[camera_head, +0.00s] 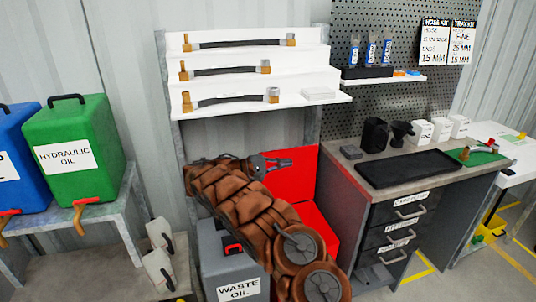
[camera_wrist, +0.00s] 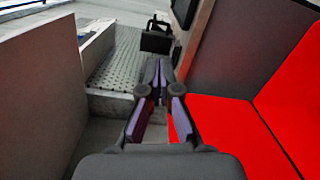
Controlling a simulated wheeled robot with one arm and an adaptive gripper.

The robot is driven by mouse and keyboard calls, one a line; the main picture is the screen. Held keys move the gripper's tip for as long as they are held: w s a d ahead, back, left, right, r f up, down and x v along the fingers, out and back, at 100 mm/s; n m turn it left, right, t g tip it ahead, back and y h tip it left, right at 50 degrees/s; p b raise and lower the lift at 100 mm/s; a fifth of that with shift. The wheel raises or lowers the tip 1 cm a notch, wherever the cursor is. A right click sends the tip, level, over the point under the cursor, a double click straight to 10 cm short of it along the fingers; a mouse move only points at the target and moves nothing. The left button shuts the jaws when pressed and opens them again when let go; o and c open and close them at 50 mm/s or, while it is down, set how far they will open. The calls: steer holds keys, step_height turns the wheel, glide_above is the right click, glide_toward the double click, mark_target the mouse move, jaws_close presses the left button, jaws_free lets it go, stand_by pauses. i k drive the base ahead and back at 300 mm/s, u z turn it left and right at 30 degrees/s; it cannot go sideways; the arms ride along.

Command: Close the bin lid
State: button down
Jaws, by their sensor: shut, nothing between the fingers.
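The red bin (camera_head: 318,228) stands on the floor between the shelf rack and the drawer cabinet, partly hidden behind my brown arm. A red panel (camera_head: 300,172), which looks like its raised lid, stands upright at the back of it. My gripper (camera_head: 286,162) is in front of this panel near its upper left part, fingers pointing right. In the wrist view my gripper (camera_wrist: 159,68) has its fingers together and empty. Red surfaces (camera_wrist: 235,125) lie just to the right of the fingers, meeting at a crease. Whether the fingers touch the red is not clear.
A grey waste oil container (camera_head: 238,262) stands left of the bin. A grey drawer cabinet (camera_head: 395,235) is close on the right. White shelves with hoses (camera_head: 240,72) hang above my gripper. A bench with blue and green oil cans (camera_head: 75,150) is at the left.

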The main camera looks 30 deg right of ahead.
mark_target(296, 183)
steer(key=i, duration=1)
